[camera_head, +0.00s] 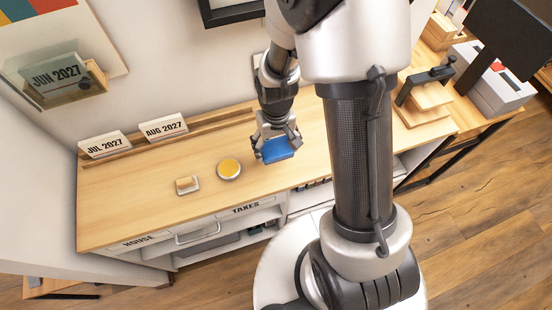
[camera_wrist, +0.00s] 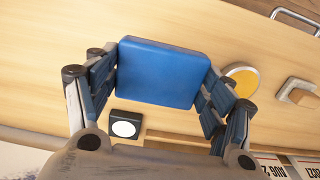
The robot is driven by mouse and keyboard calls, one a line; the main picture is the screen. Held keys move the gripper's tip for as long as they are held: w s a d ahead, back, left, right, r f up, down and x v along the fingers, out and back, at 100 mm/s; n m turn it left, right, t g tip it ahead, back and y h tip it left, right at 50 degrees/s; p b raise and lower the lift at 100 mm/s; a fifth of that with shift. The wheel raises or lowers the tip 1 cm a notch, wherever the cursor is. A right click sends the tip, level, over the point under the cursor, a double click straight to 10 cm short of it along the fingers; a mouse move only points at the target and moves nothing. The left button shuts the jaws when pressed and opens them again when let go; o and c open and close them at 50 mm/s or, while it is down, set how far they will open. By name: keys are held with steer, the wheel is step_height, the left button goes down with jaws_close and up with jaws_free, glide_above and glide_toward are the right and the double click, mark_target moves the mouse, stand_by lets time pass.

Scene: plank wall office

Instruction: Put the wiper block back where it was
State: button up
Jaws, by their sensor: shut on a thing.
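A blue block (camera_head: 276,149), which I take to be the wiper block, is held between the fingers of my gripper (camera_head: 275,143). In the wrist view the block (camera_wrist: 161,72) fills the space between the two fingers of my gripper (camera_wrist: 160,80), which touch its left and right sides. In the head view it is over the right part of the wooden counter (camera_head: 130,205). I cannot tell whether it touches the counter or hangs just above it.
Left of the block are a round yellow-topped dish (camera_head: 229,169) and a small wooden block on a pale base (camera_head: 187,185). Two date cards (camera_head: 104,145) (camera_head: 165,128) stand at the back. A black square with a white disc (camera_wrist: 125,124) lies near my gripper. The counter's left part is clear.

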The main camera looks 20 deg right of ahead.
mark_target(276, 148)
steer(key=shift+f+b, duration=0.8)
steer(key=shift+f, duration=2.3)
steer(key=shift+f, duration=0.25)
steer(key=o, duration=1)
steer(key=shift+o, duration=0.2)
steer(key=shift+r, duration=0.1)
step_height(276, 148, up, 12)
steer(key=p, duration=0.4)
steer(key=shift+r, duration=0.2)
steer(key=s+r+t, duration=0.2)
steer(key=s+r, duration=0.5)
steer(key=r, duration=0.4)
steer(key=s+r+t, duration=0.2)
steer(key=s+r, duration=0.6)
steer(key=r, duration=0.3)
steer(key=shift+r+t, duration=0.3)
steer(key=shift+r, duration=0.05)
